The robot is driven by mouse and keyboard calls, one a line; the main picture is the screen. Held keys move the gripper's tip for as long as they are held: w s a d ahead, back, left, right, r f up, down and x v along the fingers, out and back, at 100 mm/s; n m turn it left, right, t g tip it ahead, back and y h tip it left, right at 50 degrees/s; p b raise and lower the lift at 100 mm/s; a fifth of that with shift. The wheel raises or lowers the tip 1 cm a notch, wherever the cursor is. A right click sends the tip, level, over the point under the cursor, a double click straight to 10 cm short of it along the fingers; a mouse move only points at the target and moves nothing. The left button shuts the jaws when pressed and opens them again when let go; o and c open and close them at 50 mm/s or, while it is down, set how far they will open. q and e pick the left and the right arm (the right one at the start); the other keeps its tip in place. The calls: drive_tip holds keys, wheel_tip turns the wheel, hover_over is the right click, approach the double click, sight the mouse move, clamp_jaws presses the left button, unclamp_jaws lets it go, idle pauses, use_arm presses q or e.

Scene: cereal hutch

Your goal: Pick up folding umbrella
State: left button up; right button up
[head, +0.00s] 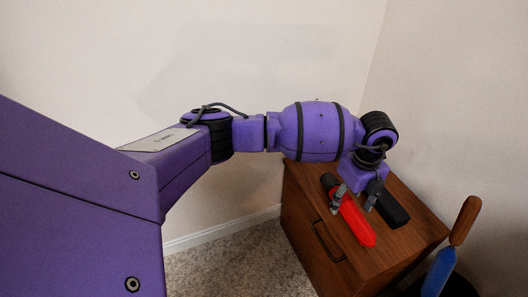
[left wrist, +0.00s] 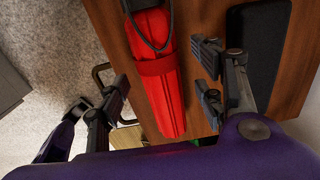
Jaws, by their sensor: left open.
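The folding umbrella (head: 358,222) is red with a black handle end and lies on top of a wooden cabinet. In the left wrist view the umbrella (left wrist: 160,75) runs from the top edge down between the two fingers, with a red strap around it and a dark wrist loop. My left gripper (head: 356,196) is open over the umbrella. In the left wrist view the left gripper (left wrist: 163,95) has one finger on each side of the umbrella, with gaps visible, and nothing is clamped. The height of the fingertips over the cabinet top is hard to tell.
A flat black item (head: 393,211) lies on the wooden cabinet (head: 412,242), right of the umbrella. A blue object with a wooden handle (head: 452,245) stands at the right. Walls close in behind. Carpet (head: 240,262) shows in front.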

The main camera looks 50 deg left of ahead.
use_arm(q)
wheel_tip(320, 180, down, 2)
drive_tip(key=shift+r, duration=0.1)
drive_tip(key=shift+r, duration=0.1)
drive_tip(key=c, duration=1.4)
drive_tip(key=shift+w, duration=0.1)
drive_tip(key=shift+c, duration=0.5)
drive_tip(key=shift+r, duration=0.15)
